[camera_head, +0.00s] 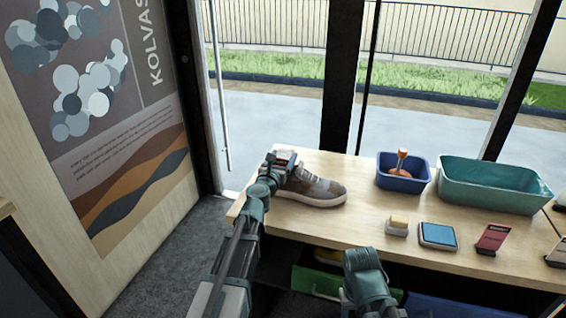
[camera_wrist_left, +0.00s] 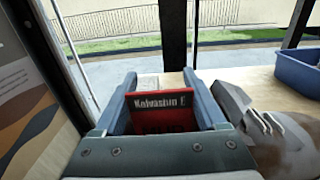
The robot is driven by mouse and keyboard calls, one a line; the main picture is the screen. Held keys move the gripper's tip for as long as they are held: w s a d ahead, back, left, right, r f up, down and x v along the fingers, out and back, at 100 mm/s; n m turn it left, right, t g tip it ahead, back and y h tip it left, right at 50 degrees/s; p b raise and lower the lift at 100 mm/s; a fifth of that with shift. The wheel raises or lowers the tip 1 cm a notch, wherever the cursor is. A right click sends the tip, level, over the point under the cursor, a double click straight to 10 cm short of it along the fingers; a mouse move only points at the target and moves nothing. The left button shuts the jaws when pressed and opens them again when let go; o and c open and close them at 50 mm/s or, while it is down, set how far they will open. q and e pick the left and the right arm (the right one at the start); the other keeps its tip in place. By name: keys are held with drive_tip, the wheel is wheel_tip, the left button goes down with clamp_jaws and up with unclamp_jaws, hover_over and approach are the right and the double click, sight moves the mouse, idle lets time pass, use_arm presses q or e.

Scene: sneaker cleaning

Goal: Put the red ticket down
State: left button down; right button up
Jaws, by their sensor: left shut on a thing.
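The red ticket (camera_wrist_left: 160,112), with a dark band lettered in white along its top, stands upright between the two fingers of my left gripper in the left wrist view. My left gripper (camera_wrist_left: 165,100) is shut on it. In the head view my left gripper (camera_head: 284,158) is at the left end of the wooden table, just behind and left of the brown-grey sneaker (camera_head: 316,187). The ticket's lower edge is hidden, so I cannot tell if it touches the table. Part of my right arm shows at the bottom centre, without its fingers.
On the table (camera_head: 300,226) are a blue bin (camera_head: 403,184) with an orange-handled tool, a teal tub (camera_head: 495,190), a small sponge-like block (camera_head: 397,226), a blue pad (camera_head: 438,235) and another red card (camera_head: 491,238). The front left of the table is clear.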

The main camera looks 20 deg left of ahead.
use_arm(q)
drive_tip(key=shift+f, duration=0.15)
drive_tip(key=shift+c, duration=1.1)
unclamp_jaws()
drive_tip(key=shift+r, duration=0.2)
drive_tip(key=shift+s, duration=0.25)
drive_tip(key=s, duration=1.1)
drive_tip(key=shift+s+a, duration=0.2)
drive_tip(key=shift+s, duration=0.1)
